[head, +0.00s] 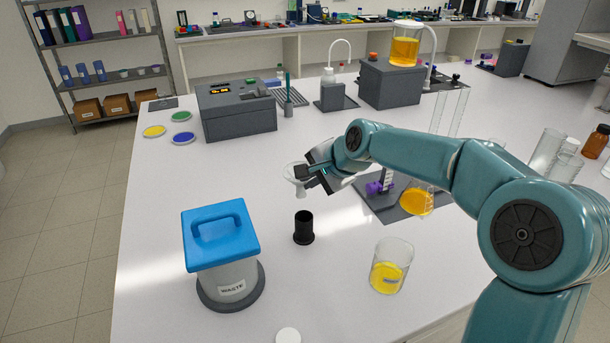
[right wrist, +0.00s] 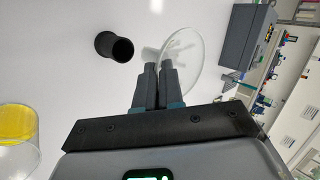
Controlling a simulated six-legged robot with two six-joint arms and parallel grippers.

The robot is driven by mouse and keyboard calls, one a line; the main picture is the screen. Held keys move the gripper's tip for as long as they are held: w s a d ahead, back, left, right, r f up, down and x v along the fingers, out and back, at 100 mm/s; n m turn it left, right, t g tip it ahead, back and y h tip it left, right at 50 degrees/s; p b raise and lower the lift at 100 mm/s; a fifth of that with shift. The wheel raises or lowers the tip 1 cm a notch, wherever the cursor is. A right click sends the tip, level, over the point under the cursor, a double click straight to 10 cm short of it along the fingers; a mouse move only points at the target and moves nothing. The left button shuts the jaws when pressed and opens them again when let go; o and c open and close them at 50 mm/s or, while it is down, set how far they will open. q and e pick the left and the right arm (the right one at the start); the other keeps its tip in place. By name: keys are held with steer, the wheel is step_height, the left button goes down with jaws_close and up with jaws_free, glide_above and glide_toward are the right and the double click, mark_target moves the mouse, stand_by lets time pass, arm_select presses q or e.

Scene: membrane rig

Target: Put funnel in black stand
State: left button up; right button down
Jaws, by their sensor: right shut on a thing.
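The funnel (head: 293,172) is clear and pale, with its wide mouth up and its stem pointing down. My right gripper (head: 302,174) is shut on the funnel and holds it above the table, beyond the black stand in the head view. In the right wrist view the fingers (right wrist: 157,85) are together at the edge of the round funnel mouth (right wrist: 188,52). The black stand (head: 303,228) is a short upright tube with an open top on the table. It also shows in the right wrist view (right wrist: 112,46), apart from the funnel. My left gripper is not in view.
A blue-lidded waste bin (head: 226,262) stands left of the black stand. A beaker of yellow liquid (head: 391,268) stands to its right. A flask of orange liquid (head: 416,201) is under my right arm. A grey box (head: 236,110) is farther back.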

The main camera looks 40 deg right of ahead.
steer(key=f+b, duration=0.1)
steer(key=f, duration=0.1)
steer(key=f+b, duration=0.1)
steer(key=b, duration=0.1)
steer(key=f+b, duration=0.2)
steer(key=shift+s+d+f, duration=0.2)
steer(key=shift+s+f, duration=0.1)
steer(key=shift+s, duration=0.05)
stand_by(0.5)
steer(key=shift+s+d, duration=0.1)
stand_by(0.4)
steer(key=shift+f+b, duration=0.3)
steer(key=shift+f, duration=0.05)
